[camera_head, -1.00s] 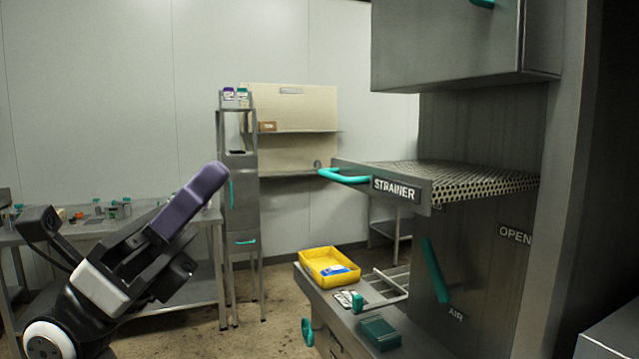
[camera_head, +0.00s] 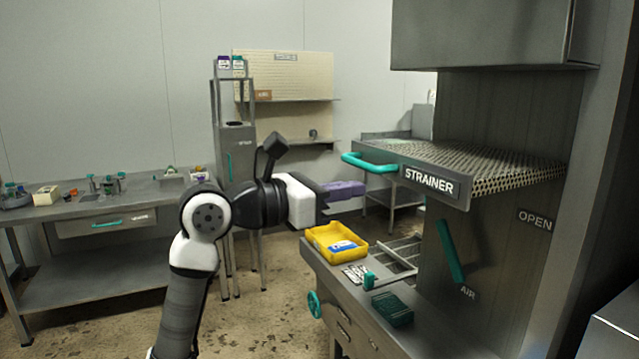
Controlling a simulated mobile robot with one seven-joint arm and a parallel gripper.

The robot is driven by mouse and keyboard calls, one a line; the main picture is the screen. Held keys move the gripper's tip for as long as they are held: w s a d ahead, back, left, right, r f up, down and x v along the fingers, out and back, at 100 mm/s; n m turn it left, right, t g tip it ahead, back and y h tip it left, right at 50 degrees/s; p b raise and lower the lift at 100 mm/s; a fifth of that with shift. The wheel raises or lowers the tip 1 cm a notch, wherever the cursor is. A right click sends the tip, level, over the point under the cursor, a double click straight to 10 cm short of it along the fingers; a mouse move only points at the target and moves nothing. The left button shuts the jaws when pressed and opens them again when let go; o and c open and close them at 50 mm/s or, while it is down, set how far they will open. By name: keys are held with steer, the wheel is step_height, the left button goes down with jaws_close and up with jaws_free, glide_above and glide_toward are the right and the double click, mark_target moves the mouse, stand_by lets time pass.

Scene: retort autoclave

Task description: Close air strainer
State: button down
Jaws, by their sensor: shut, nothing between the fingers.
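The strainer (camera_head: 429,183) is a perforated grey drawer labelled STRAINER. It sticks out to the left from the machine's panel at the right, pulled open. Its teal handle (camera_head: 368,164) is at the left end of its front. My gripper (camera_head: 362,187), with purple fingers, is shut and empty. In the picture it appears just below and left of the teal handle; whether it touches the handle I cannot tell. A teal lever (camera_head: 450,251) labelled AIR sits on the panel below the strainer, with an OPEN label to its right.
A yellow bin (camera_head: 336,243), a wire rack (camera_head: 398,259) and a dark green block (camera_head: 392,309) are on the bench below the strainer. A grey cabinet (camera_head: 480,35) hangs above it. A steel table (camera_head: 60,220) with small items stands at the left. Floor shows between them.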

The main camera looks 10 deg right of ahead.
mark_target(396, 182)
steer(key=p+x, duration=0.2)
steer(key=x, duration=0.3)
steer(key=shift+w+d+r, duration=0.1)
steer(key=shift+d, duration=0.25)
steer(key=shift+w+d, duration=0.15)
steer(key=shift+d, duration=0.2)
steer(key=shift+d, duration=0.1)
steer(key=p+x, duration=0.1)
steer(key=x, duration=2.5)
steer(key=shift+d, duration=0.1)
steer(key=shift+w, duration=0.1)
